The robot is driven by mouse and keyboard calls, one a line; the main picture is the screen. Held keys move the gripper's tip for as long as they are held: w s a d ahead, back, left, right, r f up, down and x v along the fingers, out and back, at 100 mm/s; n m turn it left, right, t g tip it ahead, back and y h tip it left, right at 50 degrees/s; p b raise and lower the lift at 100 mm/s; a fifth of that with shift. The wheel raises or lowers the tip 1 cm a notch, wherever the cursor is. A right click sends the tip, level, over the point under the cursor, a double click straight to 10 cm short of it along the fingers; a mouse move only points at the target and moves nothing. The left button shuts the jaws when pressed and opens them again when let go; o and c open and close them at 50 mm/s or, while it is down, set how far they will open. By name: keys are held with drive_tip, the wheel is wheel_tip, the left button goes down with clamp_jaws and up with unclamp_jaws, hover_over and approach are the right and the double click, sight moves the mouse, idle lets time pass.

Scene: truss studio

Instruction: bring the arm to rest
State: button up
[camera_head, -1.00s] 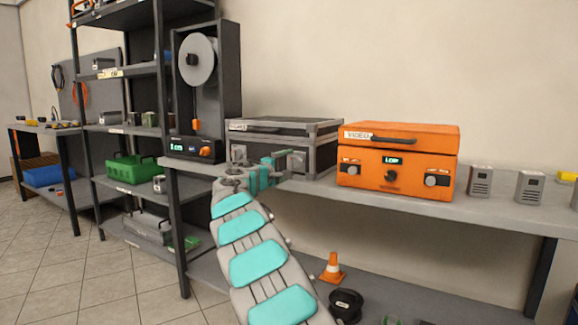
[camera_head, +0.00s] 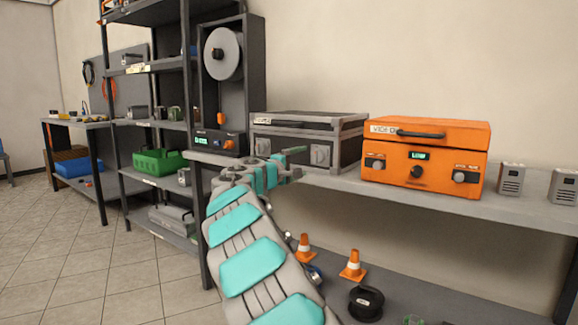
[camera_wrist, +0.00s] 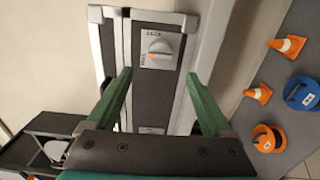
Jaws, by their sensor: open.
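My arm reaches up from the bottom of the head view, and my gripper (camera_head: 290,162) is in front of the left part of a grey and black case. In the wrist view my gripper (camera_wrist: 160,80) shows two green fingers spread apart with nothing held between them. The case (camera_wrist: 150,100) lies beyond the fingers, and its grey knob (camera_wrist: 159,47) shows between them. I cannot tell whether a finger touches the case. In the head view the case (camera_head: 345,150) stands closed on the bench, its lower left front partly hidden by my gripper.
An orange video case (camera_head: 425,160) and small grey boxes (camera_head: 511,180) stand right on the grey bench (camera_head: 450,200). A dark shelf unit (camera_head: 190,100) with a reel device (camera_head: 222,90) stands left. Traffic cones (camera_head: 353,265) and a black spool (camera_head: 366,303) are on the lower shelf.

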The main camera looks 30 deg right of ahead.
drive_tip(key=shift+s, duration=0.1)
drive_tip(key=s+a+f+m+g+y+p, duration=0.1)
drive_tip(key=s+a+f+m+g+y, duration=0.2)
drive_tip(key=s, duration=0.6)
drive_tip(key=s+a+f+m+g+y, duration=0.1)
drive_tip(key=s+a+f+y, duration=0.1)
drive_tip(key=s+a+f, duration=0.6)
drive_tip(key=s+a+f+m+g+y+p, duration=0.1)
drive_tip(key=s+f+m+g+y, duration=0.15)
drive_tip(key=s, duration=0.85)
drive_tip(key=s+a+f+n+g+y, duration=0.1)
drive_tip(key=s+a+f+y, duration=0.3)
drive_tip(key=s+a+f, duration=0.3)
drive_tip(key=s+a+f+n+g+y, duration=0.1)
drive_tip(key=s+a+f+y, duration=0.4)
drive_tip(key=s+a, duration=1.2)
drive_tip(key=shift+s+a+f+p, duration=0.4)
drive_tip(key=shift+a+f, duration=0.5)
drive_tip(key=shift+a, duration=0.35)
